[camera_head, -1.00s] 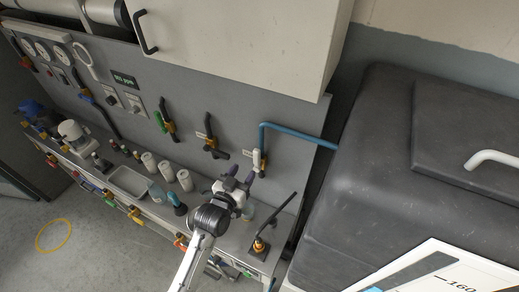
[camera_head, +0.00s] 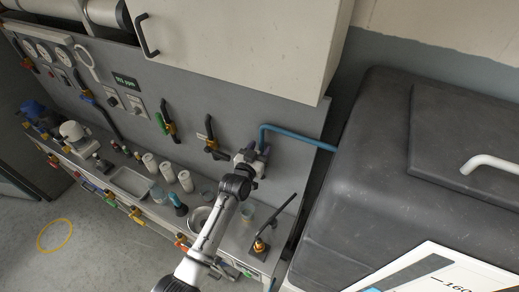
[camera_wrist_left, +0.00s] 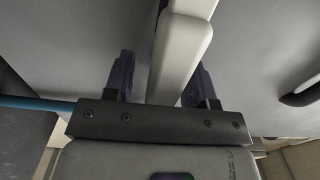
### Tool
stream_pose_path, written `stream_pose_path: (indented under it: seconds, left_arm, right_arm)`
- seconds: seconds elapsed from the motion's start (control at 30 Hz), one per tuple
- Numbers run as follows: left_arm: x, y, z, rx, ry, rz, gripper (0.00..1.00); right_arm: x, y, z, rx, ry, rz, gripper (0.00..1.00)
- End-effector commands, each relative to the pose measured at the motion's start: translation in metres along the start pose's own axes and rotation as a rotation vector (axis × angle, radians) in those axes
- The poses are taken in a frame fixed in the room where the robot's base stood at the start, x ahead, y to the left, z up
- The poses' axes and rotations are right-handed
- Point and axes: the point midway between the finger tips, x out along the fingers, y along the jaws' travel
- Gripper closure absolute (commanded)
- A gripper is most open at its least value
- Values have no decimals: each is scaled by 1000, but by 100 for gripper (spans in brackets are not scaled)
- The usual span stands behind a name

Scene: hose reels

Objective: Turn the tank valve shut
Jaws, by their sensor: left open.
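The valve's white lever handle (camera_wrist_left: 182,50) stands between the two dark fingers of my left gripper in the left wrist view, with a gap on each side. My left gripper (camera_head: 251,154) is open around the handle and has not closed on it. In the head view the gripper covers most of the valve at the end of the blue pipe (camera_head: 295,133). That pipe runs right to the large dark grey tank (camera_head: 385,160). My right gripper is not in view.
A pale cabinet (camera_head: 235,45) overhangs the panel above the gripper. A brass valve with a long dark lever (camera_head: 283,207) stands on the bench to the right. White cylinders (camera_head: 167,172), a metal bowl (camera_head: 199,216) and a tray (camera_head: 131,183) stand to the left.

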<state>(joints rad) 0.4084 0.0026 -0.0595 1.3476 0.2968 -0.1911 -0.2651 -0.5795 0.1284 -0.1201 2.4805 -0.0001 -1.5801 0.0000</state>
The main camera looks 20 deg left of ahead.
Motion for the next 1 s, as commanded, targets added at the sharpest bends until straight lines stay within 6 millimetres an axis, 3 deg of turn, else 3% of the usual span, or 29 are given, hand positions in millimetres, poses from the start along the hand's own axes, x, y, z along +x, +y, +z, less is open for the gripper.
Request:
stream_pose_path:
  seconds: [0.23,0.77,1.0]
  left_arm:
    - [0,0,0,1,0,0,49]
    - [0,0,0,1,0,0,100]
    - [0,0,0,1,0,0,100]
  right_arm:
    - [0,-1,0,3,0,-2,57]
    - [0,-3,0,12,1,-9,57]
    - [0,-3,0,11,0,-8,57]
